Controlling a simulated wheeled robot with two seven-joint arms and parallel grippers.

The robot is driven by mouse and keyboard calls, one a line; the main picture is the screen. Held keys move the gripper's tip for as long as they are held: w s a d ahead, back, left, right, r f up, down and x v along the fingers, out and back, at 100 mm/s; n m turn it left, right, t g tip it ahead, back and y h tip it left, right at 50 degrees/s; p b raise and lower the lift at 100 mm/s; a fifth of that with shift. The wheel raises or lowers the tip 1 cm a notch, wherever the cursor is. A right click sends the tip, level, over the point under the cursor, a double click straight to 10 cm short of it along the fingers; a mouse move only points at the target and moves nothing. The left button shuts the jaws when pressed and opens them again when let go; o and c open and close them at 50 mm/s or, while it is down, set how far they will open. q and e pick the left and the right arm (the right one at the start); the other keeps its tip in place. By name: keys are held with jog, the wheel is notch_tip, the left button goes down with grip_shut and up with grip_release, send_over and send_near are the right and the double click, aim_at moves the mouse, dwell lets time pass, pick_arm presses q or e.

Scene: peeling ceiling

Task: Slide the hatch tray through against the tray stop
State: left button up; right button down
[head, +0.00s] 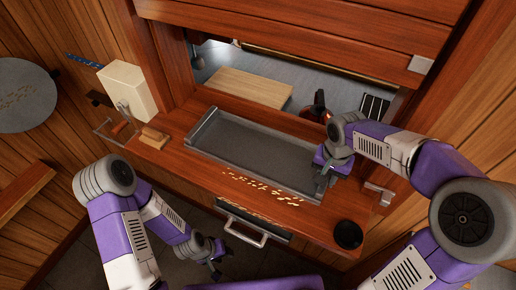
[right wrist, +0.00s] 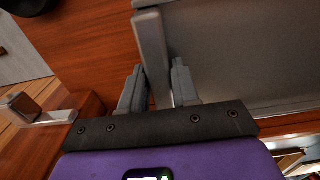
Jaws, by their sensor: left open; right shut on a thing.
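The hatch tray (head: 245,148), a long shallow grey metal tray, lies on the wooden hatch sill (head: 165,158), slightly askew in the picture. My right gripper (head: 322,186) is at its near right corner. In the right wrist view my right gripper (right wrist: 158,88) is shut on an upright grey strip at the end of the tray (right wrist: 235,45), one finger on each side. My left gripper (head: 217,268) is open and empty, low in front of the counter and apart from the tray. A small metal bracket (head: 380,193) sits right of the tray; I cannot tell whether it is the tray stop.
Pale crumbs (head: 262,187) are scattered along the tray's near edge. A drawer handle (head: 246,232) juts out below. A black round thing (head: 348,234) stands at the right front. A wooden block (head: 155,138) lies left. Beyond the opening are a wooden board (head: 248,87) and a dark red-brown object (head: 317,106).

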jog(key=shift+w+d+p, duration=0.3)
jog(key=shift+w+d, duration=0.25)
jog(key=shift+w, duration=0.3)
jog(key=shift+w+d+p, duration=0.35)
jog(key=shift+w+d, duration=0.15)
jog(key=shift+w, duration=0.35)
jog(key=shift+w+d+p, duration=0.3)
jog(key=shift+w+d, duration=0.25)
jog(key=shift+w, duration=0.3)
jog(key=shift+w+d+p, duration=0.3)
jog(key=shift+w+d, duration=0.05)
jog(key=shift+w, duration=0.25)
jog(key=c, duration=0.8)
grip_release()
jog(key=shift+o, duration=0.2)
